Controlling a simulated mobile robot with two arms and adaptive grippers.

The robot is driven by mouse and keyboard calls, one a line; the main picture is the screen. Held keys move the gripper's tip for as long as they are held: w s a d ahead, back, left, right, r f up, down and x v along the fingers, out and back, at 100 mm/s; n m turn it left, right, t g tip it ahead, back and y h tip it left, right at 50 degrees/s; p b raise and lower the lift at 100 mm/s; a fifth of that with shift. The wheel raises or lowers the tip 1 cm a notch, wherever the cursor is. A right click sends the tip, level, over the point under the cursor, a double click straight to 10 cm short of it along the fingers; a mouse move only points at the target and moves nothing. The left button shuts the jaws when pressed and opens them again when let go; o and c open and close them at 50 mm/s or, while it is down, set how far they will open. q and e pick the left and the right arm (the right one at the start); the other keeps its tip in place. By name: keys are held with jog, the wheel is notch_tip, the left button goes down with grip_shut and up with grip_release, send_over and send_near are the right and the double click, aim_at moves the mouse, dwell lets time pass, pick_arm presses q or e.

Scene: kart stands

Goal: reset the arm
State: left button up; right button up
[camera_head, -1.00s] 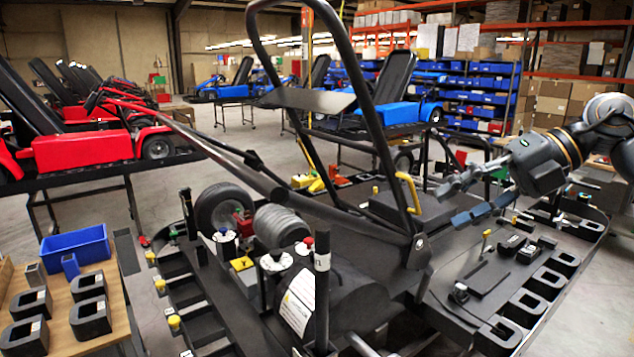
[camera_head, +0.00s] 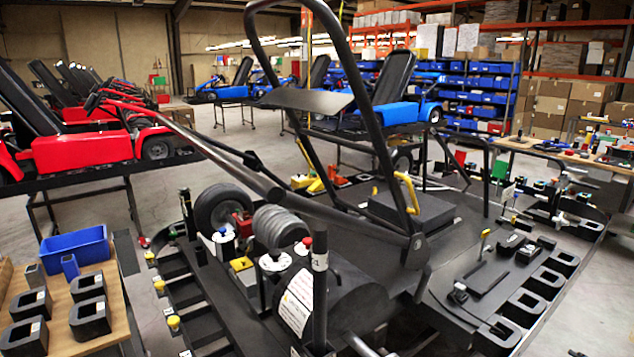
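Neither of my grippers shows in the head view now, and no part of either arm is clearly visible. The black kart stand (camera_head: 462,235) fills the middle and right, with a kart frame of black tubes (camera_head: 345,60) rising from it. A black cylinder with a white label (camera_head: 345,300) sits at the front of the stand.
A wooden table (camera_head: 122,322) at the lower left holds a blue bin (camera_head: 75,250) and several black blocks. Red karts (camera_head: 80,150) stand on racks at the left, a blue kart (camera_head: 395,105) behind. Shelves (camera_head: 480,85) and cardboard boxes (camera_head: 570,100) fill the back right.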

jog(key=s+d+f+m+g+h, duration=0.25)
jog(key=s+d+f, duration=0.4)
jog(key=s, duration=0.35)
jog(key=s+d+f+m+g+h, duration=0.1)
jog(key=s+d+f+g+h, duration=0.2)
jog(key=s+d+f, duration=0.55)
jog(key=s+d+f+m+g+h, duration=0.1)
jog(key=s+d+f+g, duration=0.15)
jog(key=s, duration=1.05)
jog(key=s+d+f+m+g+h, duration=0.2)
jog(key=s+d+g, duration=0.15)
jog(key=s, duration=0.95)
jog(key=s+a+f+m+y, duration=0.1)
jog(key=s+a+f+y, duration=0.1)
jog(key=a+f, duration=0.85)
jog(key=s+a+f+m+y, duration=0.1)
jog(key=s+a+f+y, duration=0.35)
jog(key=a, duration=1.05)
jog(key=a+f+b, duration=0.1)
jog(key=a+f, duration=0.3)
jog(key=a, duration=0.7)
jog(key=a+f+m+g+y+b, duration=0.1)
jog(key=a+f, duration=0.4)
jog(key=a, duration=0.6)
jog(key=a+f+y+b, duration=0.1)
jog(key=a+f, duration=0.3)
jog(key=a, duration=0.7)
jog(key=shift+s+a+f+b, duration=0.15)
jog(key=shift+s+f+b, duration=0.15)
jog(key=shift+b, duration=0.3)
